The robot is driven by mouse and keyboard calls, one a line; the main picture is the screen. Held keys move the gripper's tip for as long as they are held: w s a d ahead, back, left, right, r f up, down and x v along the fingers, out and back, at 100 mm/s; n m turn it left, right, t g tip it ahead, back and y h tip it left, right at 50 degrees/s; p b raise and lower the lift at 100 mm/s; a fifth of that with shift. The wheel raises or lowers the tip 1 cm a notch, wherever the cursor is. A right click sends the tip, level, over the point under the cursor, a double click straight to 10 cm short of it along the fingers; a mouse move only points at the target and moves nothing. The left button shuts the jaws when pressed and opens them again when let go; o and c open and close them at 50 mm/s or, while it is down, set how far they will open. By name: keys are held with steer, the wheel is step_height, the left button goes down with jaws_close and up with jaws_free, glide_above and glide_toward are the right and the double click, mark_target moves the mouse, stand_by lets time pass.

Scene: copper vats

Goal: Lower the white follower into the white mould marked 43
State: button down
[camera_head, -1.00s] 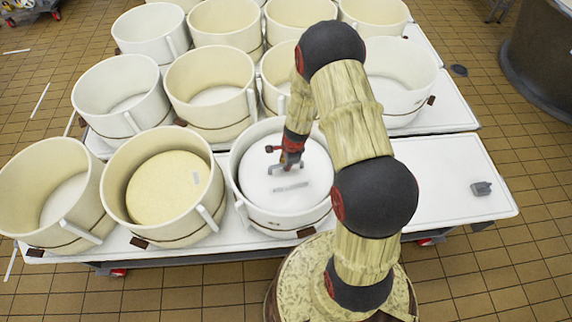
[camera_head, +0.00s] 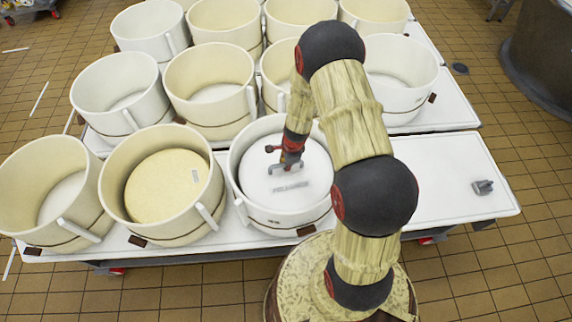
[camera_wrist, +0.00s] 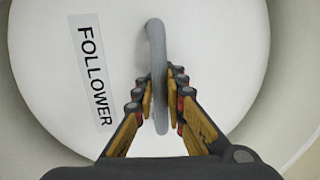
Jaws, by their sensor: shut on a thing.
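The white follower (camera_head: 288,180) is a round disc with a grey handle and a label; in the wrist view the label on the follower (camera_wrist: 50,70) reads FOLLOWER. My gripper (camera_head: 287,165) is shut on the follower's upright grey handle (camera_wrist: 157,75), with a finger on each side. The follower lies inside the rim of the white mould (camera_head: 276,219), in the front row. It looks about level, with the mould wall around it. The mould's front mark is too small to read. Whether the follower touches anything beneath it is hidden.
A cream mould (camera_head: 140,212) with a cream follower (camera_head: 168,186) inside stands close on the left. Several other moulds fill the tables behind. The white table top (camera_head: 440,180) at right is clear except for a small grey object (camera_head: 482,187).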

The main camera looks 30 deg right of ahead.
steer(key=shift+w+f+b, duration=0.1)
steer(key=shift+f+b, duration=0.6)
steer(key=shift+f, duration=0.05)
stand_by(0.8)
steer(key=c, duration=1.8)
jaws_free()
steer(key=shift+o, duration=0.3)
steer(key=shift+s+f, duration=0.1)
steer(key=shift+s, duration=0.1)
step_height(320, 180, up, 12)
steer(key=s, duration=0.1)
steer(key=shift+s+d, duration=0.35)
steer(key=shift+s, duration=0.05)
